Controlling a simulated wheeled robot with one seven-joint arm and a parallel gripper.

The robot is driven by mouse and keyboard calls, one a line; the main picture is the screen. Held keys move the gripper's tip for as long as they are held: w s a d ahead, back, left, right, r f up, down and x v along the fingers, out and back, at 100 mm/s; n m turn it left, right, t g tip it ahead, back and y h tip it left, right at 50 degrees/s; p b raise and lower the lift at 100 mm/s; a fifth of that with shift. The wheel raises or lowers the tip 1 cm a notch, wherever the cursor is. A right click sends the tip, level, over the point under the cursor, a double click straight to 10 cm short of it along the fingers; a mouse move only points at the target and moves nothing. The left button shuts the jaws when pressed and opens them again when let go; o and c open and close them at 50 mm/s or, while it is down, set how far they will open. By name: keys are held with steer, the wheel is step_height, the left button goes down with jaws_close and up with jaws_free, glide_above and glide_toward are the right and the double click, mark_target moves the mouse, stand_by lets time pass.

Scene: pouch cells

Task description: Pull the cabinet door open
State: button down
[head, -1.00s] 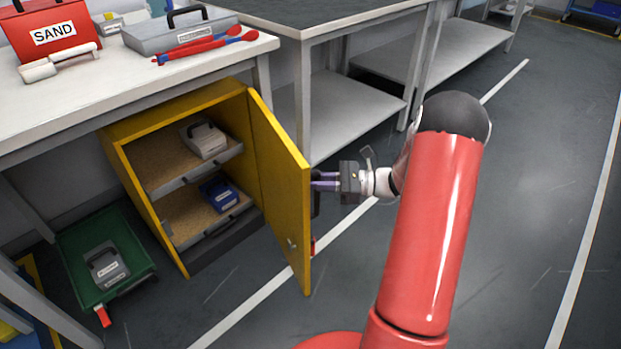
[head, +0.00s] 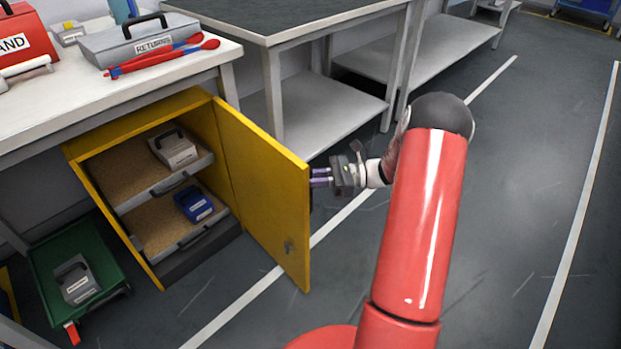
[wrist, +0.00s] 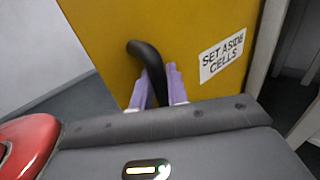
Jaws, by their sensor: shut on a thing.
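The yellow cabinet (head: 85,147) stands under the bench at the left with its door (head: 262,190) swung well open, showing the shelves inside. The door's outer face fills much of the wrist view (wrist: 110,50), with a "SET ASIDE CELLS" label (wrist: 222,57). A black curved handle (wrist: 150,62) stands out from that face. My gripper (wrist: 160,88) is shut on the handle, one purple finger on each side of it. In the head view my gripper (head: 322,178) is at the door's outer side, its fingertips partly hidden by the door edge.
Inside are a grey case (head: 175,150) on the upper shelf and a blue case (head: 195,205) below. A grey table (head: 268,60) stands behind the door. Floor at the right is clear.

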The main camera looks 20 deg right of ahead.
steer(key=c, duration=1.4)
jaws_free()
steer(key=shift+c, duration=0.2)
steer(key=v, duration=0.8)
steer(key=shift+b, duration=0.3)
